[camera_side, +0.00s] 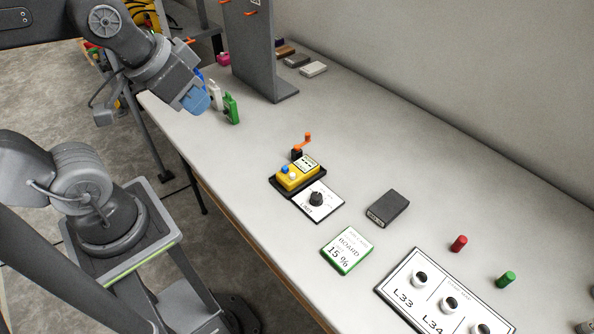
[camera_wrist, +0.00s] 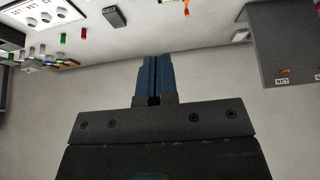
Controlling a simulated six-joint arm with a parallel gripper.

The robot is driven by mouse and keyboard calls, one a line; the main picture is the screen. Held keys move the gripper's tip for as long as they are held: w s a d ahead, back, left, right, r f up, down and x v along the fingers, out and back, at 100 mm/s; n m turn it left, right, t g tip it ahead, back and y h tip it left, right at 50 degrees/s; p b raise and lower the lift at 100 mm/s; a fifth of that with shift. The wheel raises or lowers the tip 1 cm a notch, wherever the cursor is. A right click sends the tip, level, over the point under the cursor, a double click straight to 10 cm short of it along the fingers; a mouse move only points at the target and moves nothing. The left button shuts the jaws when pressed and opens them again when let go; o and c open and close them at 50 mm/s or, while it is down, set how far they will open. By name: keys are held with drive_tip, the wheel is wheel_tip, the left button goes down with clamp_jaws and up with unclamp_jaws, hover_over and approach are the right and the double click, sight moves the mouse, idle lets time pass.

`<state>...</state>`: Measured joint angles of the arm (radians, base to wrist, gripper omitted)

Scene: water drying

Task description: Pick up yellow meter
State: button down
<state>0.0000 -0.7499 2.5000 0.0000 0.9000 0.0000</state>
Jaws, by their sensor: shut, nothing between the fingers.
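The yellow meter (camera_side: 290,181) lies in a dark tray near the middle of the table in the side view. It has a blue and a white knob and a pale label on top. An orange lever (camera_side: 303,143) stands just behind it. My gripper (camera_side: 199,104) is above the table's left edge, up and to the left of the meter and well apart from it. Its blue fingers (camera_wrist: 154,78) are shut with nothing between them in the wrist view. The meter cannot be made out in the wrist view.
Green and white upright pieces (camera_side: 231,108) stand close to my gripper. A grey upright panel (camera_side: 252,50) is behind them. A knob card (camera_side: 318,201), a dark box (camera_side: 388,208), a moisture board (camera_side: 346,250) and a labelled panel (camera_side: 400,292) lie right of the meter.

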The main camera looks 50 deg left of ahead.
drive_tip(key=c, duration=1.8)
unclamp_jaws()
drive_tip(key=o, duration=1.6)
drive_tip(key=shift+o, duration=0.2)
drive_tip(key=g, duration=0.6)
hover_over(298, 169)
drive_tip(key=f, duration=2.7)
drive_tip(key=shift+s+d+f, duration=0.15)
drive_tip(key=shift+s, duration=0.05)
drive_tip(key=shift+w+f, duration=0.15)
drive_tip(key=shift+f, duration=1.25)
drive_tip(key=shift+w+f, duration=0.1)
drive_tip(key=shift+f, duration=1.25)
